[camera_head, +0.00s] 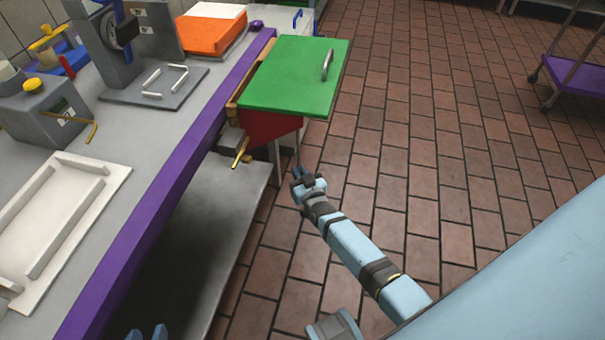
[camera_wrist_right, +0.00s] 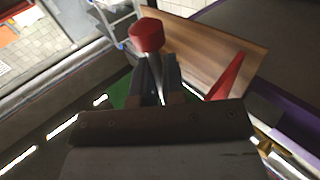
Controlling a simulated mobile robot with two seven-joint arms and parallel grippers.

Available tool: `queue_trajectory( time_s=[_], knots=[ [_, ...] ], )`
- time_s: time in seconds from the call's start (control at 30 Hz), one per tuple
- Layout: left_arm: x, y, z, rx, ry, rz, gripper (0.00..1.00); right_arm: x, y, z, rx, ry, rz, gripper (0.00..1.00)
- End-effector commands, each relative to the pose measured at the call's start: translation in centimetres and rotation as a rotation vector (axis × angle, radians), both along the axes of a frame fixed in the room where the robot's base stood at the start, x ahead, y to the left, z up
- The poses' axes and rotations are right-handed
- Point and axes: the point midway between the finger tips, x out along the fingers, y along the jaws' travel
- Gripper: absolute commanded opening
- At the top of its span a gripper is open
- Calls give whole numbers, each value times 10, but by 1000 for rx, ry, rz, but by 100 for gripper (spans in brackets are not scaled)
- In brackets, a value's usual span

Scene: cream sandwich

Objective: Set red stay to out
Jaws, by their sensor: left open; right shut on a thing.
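The green-topped flap (camera_head: 295,75) sticks out from the counter's end, with a metal handle on top. A red stay (camera_head: 268,126) shows under it as a red panel. In the right wrist view, a red piece (camera_wrist_right: 225,80) stands against the flap's wooden underside (camera_wrist_right: 205,45). My right gripper (camera_head: 300,174) is just below the flap. It is shut on a red knob (camera_wrist_right: 146,35) with a metal stem, which shows between its fingers in the wrist view. How the knob joins the stay is hidden. My left gripper (camera_head: 147,333) is open at the bottom edge, mostly cut off.
The grey counter (camera_head: 165,125) with a purple edge runs along the left. A brass-coloured lever (camera_head: 240,152) sticks out below the flap. The tiled floor to the right is free up to a purple cart (camera_head: 580,75).

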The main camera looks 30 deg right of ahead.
Motion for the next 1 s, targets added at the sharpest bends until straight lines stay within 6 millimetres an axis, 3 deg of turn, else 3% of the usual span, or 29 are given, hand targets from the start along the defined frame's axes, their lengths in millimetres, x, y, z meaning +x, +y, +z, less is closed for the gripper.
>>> queue_trajectory(
  time_s=[0.4, 0.43, 0.5, 0.83, 1.0],
  knots=[
    [0, 1, 0, 1, 1, 1, 43, 2, 6, 2, 3, -2, 6, 0],
    [0, 1, 0, 1, 1, 1, 43, 2, 6, 2, 3, -2, 6, 17],
    [0, 1, 0, 1, 1, 1, 43, 2, 5, 2, 3, -2, 5, 33],
    [0, 2, 2, 3, 0, 2, 43, -1, 2, 2, 1, 0, 2, 34],
    [-1, 2, 11, 11, 6, 3, 43, -22, 4, 4, -1, 2, 2, 34]
  ],
)
